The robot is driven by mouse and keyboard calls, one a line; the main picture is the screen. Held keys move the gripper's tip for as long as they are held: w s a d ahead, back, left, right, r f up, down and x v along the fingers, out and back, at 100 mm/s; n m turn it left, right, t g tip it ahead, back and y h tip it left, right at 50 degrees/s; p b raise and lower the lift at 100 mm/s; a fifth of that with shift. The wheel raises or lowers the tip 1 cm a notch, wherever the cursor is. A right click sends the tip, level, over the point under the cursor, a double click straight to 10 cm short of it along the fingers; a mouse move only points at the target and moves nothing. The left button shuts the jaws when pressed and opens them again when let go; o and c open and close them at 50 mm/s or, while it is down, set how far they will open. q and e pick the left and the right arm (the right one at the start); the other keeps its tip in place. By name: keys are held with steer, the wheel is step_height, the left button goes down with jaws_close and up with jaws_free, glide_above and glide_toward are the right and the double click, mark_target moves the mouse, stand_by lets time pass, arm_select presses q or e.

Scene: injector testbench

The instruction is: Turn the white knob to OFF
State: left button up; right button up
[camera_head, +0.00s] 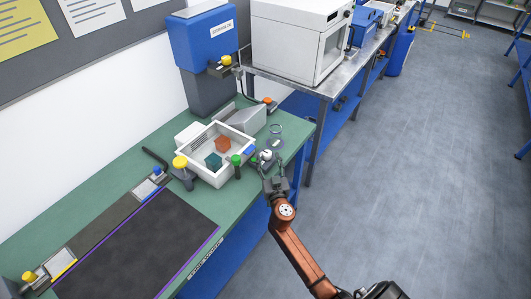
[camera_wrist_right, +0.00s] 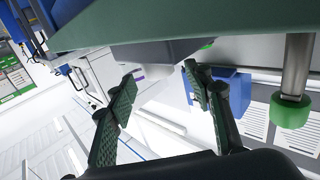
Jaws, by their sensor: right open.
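The white knob (camera_head: 266,155) is a small pale round part near the right edge of the green bench (camera_head: 135,185). My right gripper (camera_head: 268,165) is right at it in the head view, its fingers partly hiding it. In the right wrist view the two dark green, ribbed fingers of my right gripper (camera_wrist_right: 160,74) stand apart with a wide gap. I cannot make out the white knob between them there, and contact cannot be told. No OFF marking is readable. My left gripper is not in view.
A green knob (camera_head: 236,159) stands just left of the gripper; a green knob on a metal post (camera_wrist_right: 291,110) shows in the wrist view. A white bin (camera_head: 197,169) holds a red and a teal block. A yellow knob (camera_head: 180,162) stands nearby. Floor at right is clear.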

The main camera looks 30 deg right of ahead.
mark_target(268, 157)
steer(key=x, duration=0.2)
steer(key=shift+w+d, duration=0.15)
steer(key=shift+w, duration=0.15)
steer(key=shift+w+d, duration=0.25)
steer(key=shift+w, duration=0.4)
steer(key=c, duration=0.6)
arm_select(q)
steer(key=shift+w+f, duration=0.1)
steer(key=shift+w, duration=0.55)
arm_select(e)
steer(key=c, duration=0.6)
